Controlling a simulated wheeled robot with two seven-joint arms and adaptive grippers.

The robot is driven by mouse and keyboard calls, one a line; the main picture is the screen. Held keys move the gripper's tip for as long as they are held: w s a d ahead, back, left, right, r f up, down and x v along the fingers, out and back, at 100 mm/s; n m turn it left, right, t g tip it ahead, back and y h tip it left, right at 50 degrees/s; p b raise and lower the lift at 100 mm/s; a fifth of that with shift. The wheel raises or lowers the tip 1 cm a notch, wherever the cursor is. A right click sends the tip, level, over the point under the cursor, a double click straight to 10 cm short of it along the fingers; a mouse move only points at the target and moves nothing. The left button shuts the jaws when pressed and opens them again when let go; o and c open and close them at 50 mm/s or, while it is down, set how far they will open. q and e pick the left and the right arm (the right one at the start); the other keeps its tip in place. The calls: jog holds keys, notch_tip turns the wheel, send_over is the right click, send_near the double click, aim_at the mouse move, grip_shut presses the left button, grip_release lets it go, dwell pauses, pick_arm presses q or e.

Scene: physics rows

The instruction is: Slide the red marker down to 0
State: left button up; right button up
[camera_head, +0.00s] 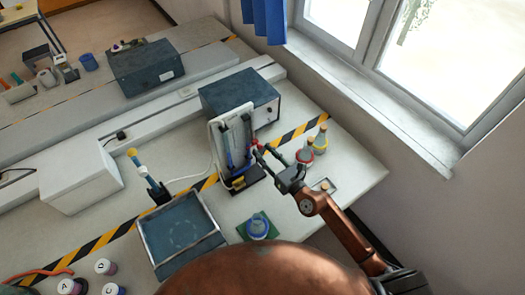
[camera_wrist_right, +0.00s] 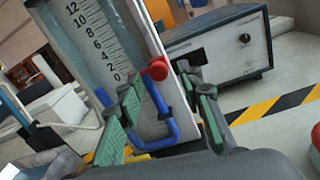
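A white upright board (camera_head: 218,135) with a grey face stands on a dark base on the bench. In the right wrist view its scale (camera_wrist_right: 97,42) runs from 12 at the top down to 0. The red marker (camera_wrist_right: 155,69) is a round red piece at the board's right edge, near the low end of the scale; its exact reading cannot be told. A blue bent tube (camera_wrist_right: 172,128) hangs below it. My right gripper (camera_head: 260,151) is at the board's right side, its green-padded fingers (camera_wrist_right: 163,98) apart, with the marker just beyond the tips. My left gripper is out of view.
A dark box (camera_head: 240,97) stands behind the board.

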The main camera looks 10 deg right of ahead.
jog(key=v, duration=1)
jog(key=shift+s+d, duration=0.2)
jog(key=shift+s, duration=0.15)
